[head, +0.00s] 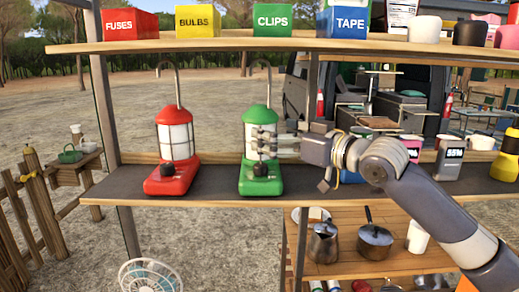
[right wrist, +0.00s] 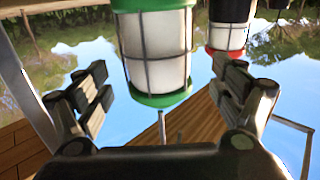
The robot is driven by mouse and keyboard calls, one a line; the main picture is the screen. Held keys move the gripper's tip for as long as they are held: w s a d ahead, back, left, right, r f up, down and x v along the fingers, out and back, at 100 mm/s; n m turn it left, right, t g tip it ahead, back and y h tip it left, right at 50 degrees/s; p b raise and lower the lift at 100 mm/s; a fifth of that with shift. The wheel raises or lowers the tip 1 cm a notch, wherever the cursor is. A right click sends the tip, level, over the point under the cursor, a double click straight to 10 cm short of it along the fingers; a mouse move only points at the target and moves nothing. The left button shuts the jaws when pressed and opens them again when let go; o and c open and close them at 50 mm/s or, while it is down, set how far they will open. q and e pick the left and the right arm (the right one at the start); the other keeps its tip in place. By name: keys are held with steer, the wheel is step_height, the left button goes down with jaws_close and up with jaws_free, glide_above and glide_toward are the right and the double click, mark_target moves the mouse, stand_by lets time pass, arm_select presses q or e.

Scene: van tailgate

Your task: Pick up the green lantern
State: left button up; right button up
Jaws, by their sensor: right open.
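The green lantern (head: 261,182) stands upright on the dark middle shelf, with a caged white body, a black knob and a tall hook handle. My right gripper (head: 262,143) comes from the right at the height of its caged body and partly hides it. In the right wrist view the lantern (right wrist: 155,48) is between and beyond the open fingers (right wrist: 166,88), with no clear contact on either side. A red lantern (head: 172,180) of the same shape stands to its left; part of it shows in the right wrist view (right wrist: 228,36). My left gripper is not seen.
The dark shelf (head: 215,181) is clear between the lanterns. The upper shelf (head: 225,46) holds boxes labelled FUSES, BULBS, CLIPS and TAPE. Devices with displays (head: 453,155) stand right on the middle shelf. A kettle (head: 323,243) and a pot (head: 374,241) are below.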

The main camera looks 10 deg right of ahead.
steer(key=p+x, duration=0.2)
steer(key=x, duration=0.2)
steer(key=shift+w, duration=0.25)
steer(key=shift+w+a+f, duration=0.2)
steer(key=shift+w+a, duration=0.05)
steer(key=shift+s+d, duration=0.1)
steer(key=shift+c, duration=1.2)
steer(key=c, duration=1.4)
steer(key=shift+r, duration=0.2)
steer(key=shift+c, duration=0.2)
arm_select(q)
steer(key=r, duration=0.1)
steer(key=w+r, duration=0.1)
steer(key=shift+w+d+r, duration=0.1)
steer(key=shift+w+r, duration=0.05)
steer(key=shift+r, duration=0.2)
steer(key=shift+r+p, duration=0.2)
steer(key=shift+p, duration=0.15)
